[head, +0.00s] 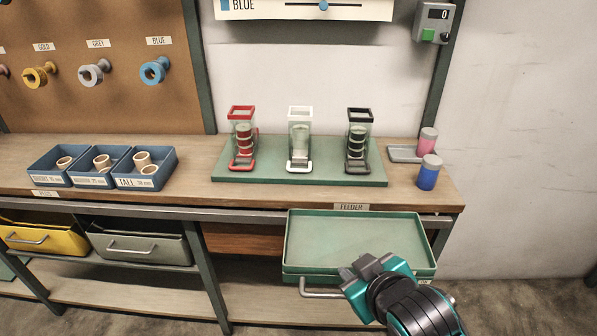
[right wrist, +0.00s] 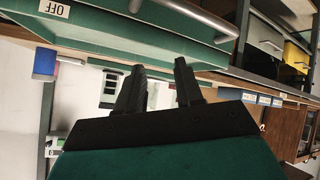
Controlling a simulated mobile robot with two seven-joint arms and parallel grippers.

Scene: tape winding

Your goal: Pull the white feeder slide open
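The white feeder (head: 299,112) stands upright in the middle of a green base plate, a clear tube with pale contents in it. Its white loop handle (head: 298,168) is at the foot, on the front side, set much like those of its neighbours. My right gripper (head: 364,268) is in front of and over the green drawer, well below and right of the white feeder, touching no feeder. In the right wrist view its two fingers (right wrist: 160,88) stand apart with nothing between them. My left gripper is in neither view.
A red feeder (head: 241,112) and a black feeder (head: 360,115) flank the white one. An empty green drawer (head: 320,226) sticks out below the bench, its handle (head: 318,294) beside my right gripper. Blue bins (head: 135,183) stand left; pink and blue jars (head: 428,178) stand right.

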